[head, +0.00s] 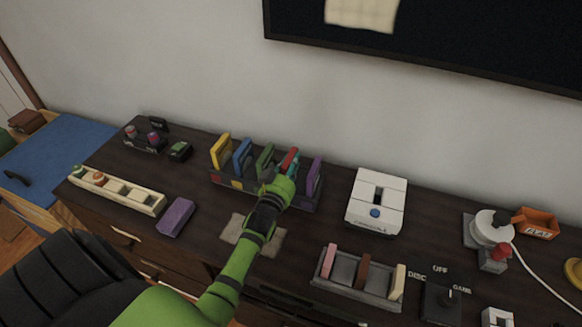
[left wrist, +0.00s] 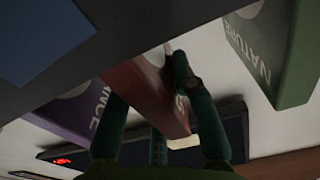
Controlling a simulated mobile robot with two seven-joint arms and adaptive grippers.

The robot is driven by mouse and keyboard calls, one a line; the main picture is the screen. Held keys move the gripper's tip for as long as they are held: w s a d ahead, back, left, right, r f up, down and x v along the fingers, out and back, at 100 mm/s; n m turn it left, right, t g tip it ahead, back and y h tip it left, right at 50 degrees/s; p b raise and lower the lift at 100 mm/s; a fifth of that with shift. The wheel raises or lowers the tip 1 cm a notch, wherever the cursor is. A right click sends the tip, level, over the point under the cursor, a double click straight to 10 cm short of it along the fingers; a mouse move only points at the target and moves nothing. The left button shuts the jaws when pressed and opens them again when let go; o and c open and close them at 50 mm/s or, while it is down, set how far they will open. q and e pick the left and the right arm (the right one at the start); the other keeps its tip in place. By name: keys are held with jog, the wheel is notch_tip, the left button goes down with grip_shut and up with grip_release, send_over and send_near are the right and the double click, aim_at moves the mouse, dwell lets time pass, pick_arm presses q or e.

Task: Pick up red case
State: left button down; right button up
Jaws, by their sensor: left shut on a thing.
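The red case (head: 289,158) stands in a dark rack (head: 228,180) on the dark wooden desk, between a green case (head: 265,158) and a purple case (head: 314,176). My left gripper (head: 284,180) reaches over the rack's front and is shut on the red case. In the left wrist view the red case (left wrist: 148,90) is between my green fingers (left wrist: 155,115), with the purple case (left wrist: 80,115) at left and the green case (left wrist: 272,55) at right. The fingers hide part of the red case. My right gripper is not in view.
Yellow (head: 221,152) and blue (head: 243,158) cases stand left in the rack. A white console (head: 377,201) is close to its right. A lying purple case (head: 176,217) and a cream tray (head: 140,200) are at left; a grey rack (head: 345,290) stands in front right.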

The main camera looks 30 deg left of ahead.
pick_arm(q)
notch_tip(320, 180, up, 9)
jog(key=shift+r, duration=0.15)
dwell(0.4)
